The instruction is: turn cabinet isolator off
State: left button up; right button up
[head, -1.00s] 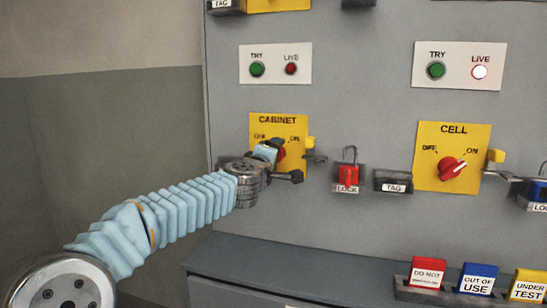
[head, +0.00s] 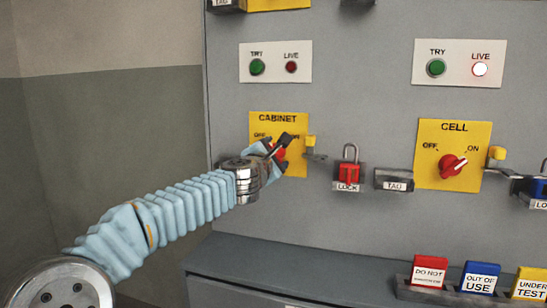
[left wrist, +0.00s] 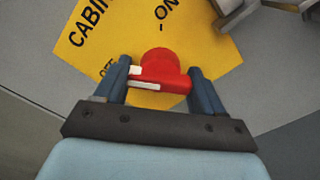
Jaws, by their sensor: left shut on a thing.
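The cabinet isolator is a yellow plate (head: 262,122) marked CABINET, OFF and ON, with a red knob (head: 281,154). My left gripper (head: 276,147) is at the knob and hides part of it and the plate in the head view. In the left wrist view the gripper (left wrist: 160,82) is shut on the red knob (left wrist: 160,65), one finger on each side. The knob's white mark (left wrist: 135,70) lies on the side of the OFF lettering, close to the left finger. My right gripper is not in view.
Above the plate, the cabinet's LIVE lamp (head: 291,67) is dark red. To the right are a padlock (head: 350,165), a TAG holder (head: 394,180) and the CELL isolator (head: 453,156), whose LIVE lamp (head: 479,69) glows white. A ledge (head: 300,270) with sign cards (head: 429,271) runs below.

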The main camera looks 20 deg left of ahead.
pick_arm(q)
jog(key=shift+f+n, duration=0.15)
jog(key=shift+n, duration=0.65)
jog(key=o, duration=1)
jog(key=s+b, duration=0.1)
jog(key=s, duration=0.6)
jog(key=s+b, duration=0.1)
jog(key=s, duration=0.5)
jog(key=shift+s+a, duration=0.2)
jog(key=shift+s, duration=0.2)
